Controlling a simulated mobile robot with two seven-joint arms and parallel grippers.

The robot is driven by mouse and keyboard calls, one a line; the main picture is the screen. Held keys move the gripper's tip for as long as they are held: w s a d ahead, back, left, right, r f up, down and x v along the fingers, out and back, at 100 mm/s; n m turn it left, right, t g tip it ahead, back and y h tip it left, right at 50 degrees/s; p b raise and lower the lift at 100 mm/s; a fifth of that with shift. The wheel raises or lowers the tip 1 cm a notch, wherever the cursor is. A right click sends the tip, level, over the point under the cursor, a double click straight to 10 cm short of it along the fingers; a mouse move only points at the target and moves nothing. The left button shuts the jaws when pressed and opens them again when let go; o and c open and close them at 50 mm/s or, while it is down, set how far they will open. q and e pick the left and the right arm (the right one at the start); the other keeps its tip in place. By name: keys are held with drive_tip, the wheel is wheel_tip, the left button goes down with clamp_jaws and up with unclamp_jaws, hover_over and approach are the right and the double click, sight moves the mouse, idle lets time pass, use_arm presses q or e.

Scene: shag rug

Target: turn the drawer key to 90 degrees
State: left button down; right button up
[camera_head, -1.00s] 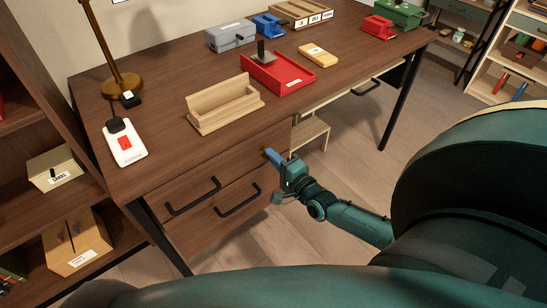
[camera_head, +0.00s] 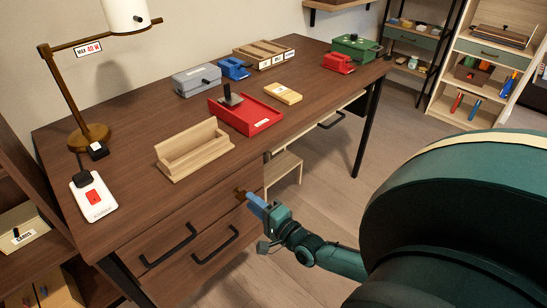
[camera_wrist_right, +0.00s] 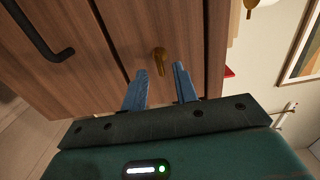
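The small brass key (camera_head: 238,191) sticks out of the upper drawer front (camera_head: 200,220), near its top right corner. In the right wrist view the key (camera_wrist_right: 159,60) has a round base on the wood and its bow hangs toward my gripper. My right gripper (camera_head: 252,200) is just in front of the key. In the wrist view its two blue fingers (camera_wrist_right: 160,80) are apart, with the key's end in line with the gap between them. Neither finger clearly touches it. My left gripper is out of view.
A black drawer handle (camera_head: 169,246) is left of the key, with another handle (camera_head: 215,244) below. On the desk (camera_head: 130,200) are a wooden holder (camera_head: 193,150), a red tray (camera_head: 245,115) and a lamp (camera_head: 88,135). Open floor lies right of the drawers.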

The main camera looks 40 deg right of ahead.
use_arm(q)
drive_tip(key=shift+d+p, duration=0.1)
drive_tip(key=shift+p, duration=0.3)
use_arm(e)
drive_tip(key=s, duration=1)
drive_tip(key=shift+d, duration=0.4)
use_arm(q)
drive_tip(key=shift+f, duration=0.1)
use_arm(e)
drive_tip(key=shift+s, duration=0.1)
